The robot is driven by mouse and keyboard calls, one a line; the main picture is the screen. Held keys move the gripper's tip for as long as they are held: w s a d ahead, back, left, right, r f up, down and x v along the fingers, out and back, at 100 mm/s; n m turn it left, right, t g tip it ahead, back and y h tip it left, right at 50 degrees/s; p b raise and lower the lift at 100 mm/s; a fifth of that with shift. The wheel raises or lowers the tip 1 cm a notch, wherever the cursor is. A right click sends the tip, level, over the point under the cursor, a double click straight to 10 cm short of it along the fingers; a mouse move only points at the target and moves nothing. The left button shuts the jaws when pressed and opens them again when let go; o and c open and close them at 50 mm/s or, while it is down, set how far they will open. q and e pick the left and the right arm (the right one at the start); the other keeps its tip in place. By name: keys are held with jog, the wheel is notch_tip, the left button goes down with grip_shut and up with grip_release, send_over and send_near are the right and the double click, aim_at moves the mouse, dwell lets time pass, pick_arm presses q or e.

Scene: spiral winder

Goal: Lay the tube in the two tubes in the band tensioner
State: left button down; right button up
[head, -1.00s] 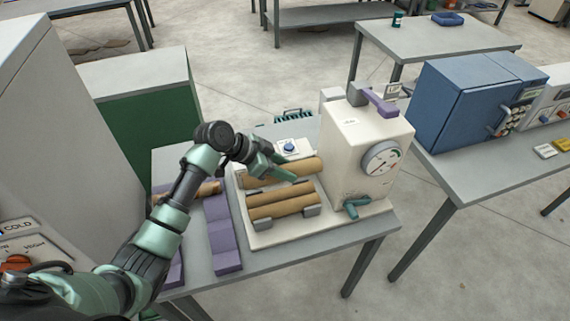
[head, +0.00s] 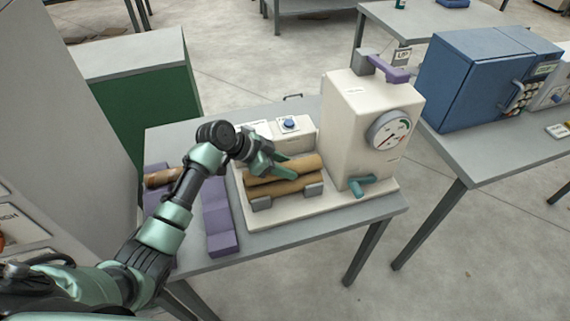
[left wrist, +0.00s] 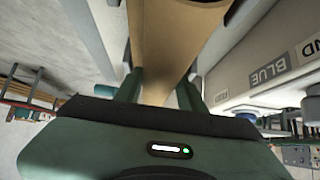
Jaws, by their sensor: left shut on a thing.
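My left gripper (head: 288,169) is shut on a brown cardboard tube (head: 308,164) above the cream band tensioner (head: 262,222). The left wrist view also shows the held tube (left wrist: 165,40) between the two green fingers. In the tensioner, a front tube (head: 286,189) lies between grey end blocks. The held tube appears low over the pair, lying roughly along them, and hides most of the rear one. I cannot tell whether it touches them. My right gripper is not in view.
The tensioner's tall cream housing with a dial (head: 352,125) stands right of the tubes. A low box with a blue button (head: 288,124) is behind them. Purple racks (head: 220,220) stand left, with another tube (head: 162,178) there. The table's front right is clear.

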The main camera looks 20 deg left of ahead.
pick_arm(q)
jog(key=c, duration=0.8)
grip_release()
jog(key=shift+o, duration=0.2)
jog(key=b+v, duration=0.1)
jog(key=v, duration=0.5)
jog(key=shift+s+a+r, duration=0.1)
jog(key=shift+a+r, duration=0.05)
jog(key=shift+a, duration=0.1)
jog(key=shift+s+a+r, duration=0.25)
jog(key=shift+r, duration=0.2)
jog(key=shift+r, duration=0.1)
notch_tip(320, 180, up, 7)
jog(key=p, duration=0.6)
